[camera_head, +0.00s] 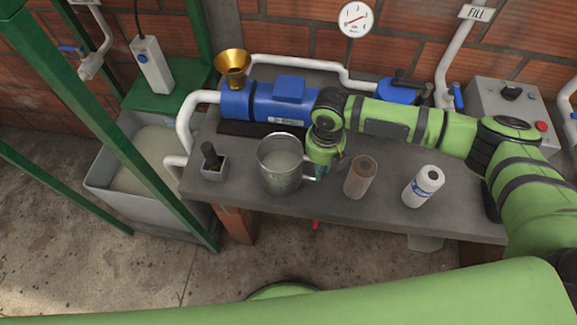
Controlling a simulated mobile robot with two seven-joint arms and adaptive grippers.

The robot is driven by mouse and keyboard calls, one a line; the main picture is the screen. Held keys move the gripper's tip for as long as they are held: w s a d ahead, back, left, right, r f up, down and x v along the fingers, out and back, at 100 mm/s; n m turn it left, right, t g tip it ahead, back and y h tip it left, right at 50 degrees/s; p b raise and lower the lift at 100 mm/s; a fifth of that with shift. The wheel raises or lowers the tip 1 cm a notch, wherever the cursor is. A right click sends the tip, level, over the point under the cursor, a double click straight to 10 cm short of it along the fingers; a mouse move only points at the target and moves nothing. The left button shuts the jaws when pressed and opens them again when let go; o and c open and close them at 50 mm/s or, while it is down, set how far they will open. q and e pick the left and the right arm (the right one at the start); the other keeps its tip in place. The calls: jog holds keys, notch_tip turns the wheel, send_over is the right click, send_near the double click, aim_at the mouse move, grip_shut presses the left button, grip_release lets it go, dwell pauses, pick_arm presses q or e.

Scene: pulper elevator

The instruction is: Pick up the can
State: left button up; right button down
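A grey metal can-like bucket (280,177) stands upright on the grey bench, left of centre. A brown cylinder (360,178) and a white can with a blue label (424,187) stand to its right. I cannot tell for certain which one is the task's can. My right arm reaches in from the right over the bench. Its gripper (318,172) points down close beside the bucket's right side, left of the brown cylinder. Its fingers are small and partly hidden, so their opening and any contact with the bucket are unclear. My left gripper is out of view.
A blue pump (270,107) with a brass funnel (232,66) stands behind the bucket. A control box (510,105) stands at the back right. The bench (400,222) has bare room along its front right.

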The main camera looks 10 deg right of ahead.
jog(key=shift+w+r, duration=0.2)
jog(key=shift+r, duration=0.25)
notch_tip(320, 180, up, 8)
jog(key=shift+r+b, duration=0.1)
jog(key=shift+b, duration=0.95)
jog(key=shift+s+r, duration=0.1)
jog(key=shift+r, duration=0.45)
